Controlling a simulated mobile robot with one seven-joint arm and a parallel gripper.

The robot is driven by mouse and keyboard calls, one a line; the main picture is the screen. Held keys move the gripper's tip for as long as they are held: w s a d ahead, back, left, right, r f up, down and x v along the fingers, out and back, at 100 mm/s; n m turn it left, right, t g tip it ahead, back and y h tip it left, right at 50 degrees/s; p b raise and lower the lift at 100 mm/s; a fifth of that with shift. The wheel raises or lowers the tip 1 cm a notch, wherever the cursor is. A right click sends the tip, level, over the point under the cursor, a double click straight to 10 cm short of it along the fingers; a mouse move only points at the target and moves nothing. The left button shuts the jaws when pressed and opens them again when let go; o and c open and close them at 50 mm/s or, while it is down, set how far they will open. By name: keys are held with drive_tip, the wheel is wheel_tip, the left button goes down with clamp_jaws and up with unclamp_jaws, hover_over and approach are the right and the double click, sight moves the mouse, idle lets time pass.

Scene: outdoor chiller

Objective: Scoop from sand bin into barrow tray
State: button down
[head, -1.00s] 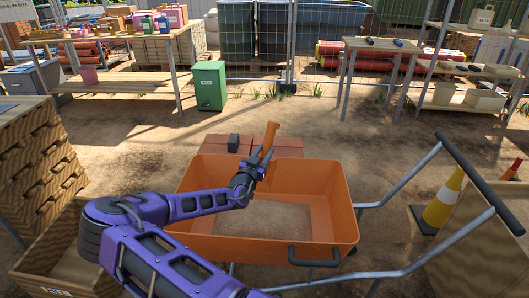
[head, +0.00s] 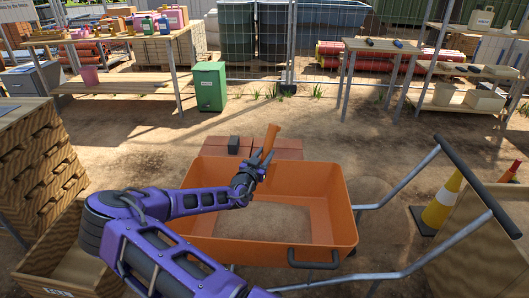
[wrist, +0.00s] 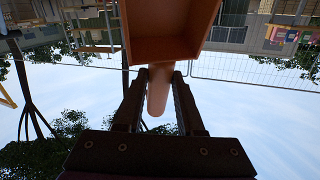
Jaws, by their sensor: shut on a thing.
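My gripper (head: 258,168) is shut on an orange-brown scoop (head: 270,142), held above the left rear part of the barrow tray. In the wrist view the scoop's handle (wrist: 158,92) lies between the two fingers and its boxy pan (wrist: 165,22) extends beyond them. Whether the pan holds sand cannot be told. The orange barrow tray (head: 335,205) stands in front of me, with a tan, sandy-looking patch on its floor. A wooden bin (head: 35,272) is at the lower left, partly cut off; its label is too small to read, so I cannot tell if it is the sand bin.
The barrow's grey handles (head: 400,180) reach out to the right. A yellow-and-white cone (head: 441,203) stands beyond them. Reddish blocks (head: 215,146) lie behind the tray. A green bin (head: 209,87) stands farther back on open ground.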

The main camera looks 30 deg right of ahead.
sight(267, 143)
drive_tip(key=shift+r+m+g+y+p, duration=0.35)
drive_tip(key=shift+r+y+p, duration=0.5)
drive_tip(key=shift+p, duration=1.3)
drive_tip(key=shift+r+m+g+y+p, duration=0.15)
drive_tip(key=shift+r+g+y+p, duration=0.65)
drive_tip(key=shift+p, duration=1.3)
drive_tip(key=shift+r+g+y, duration=0.65)
drive_tip(key=shift+r+y, duration=0.7)
drive_tip(key=shift+r, duration=0.35)
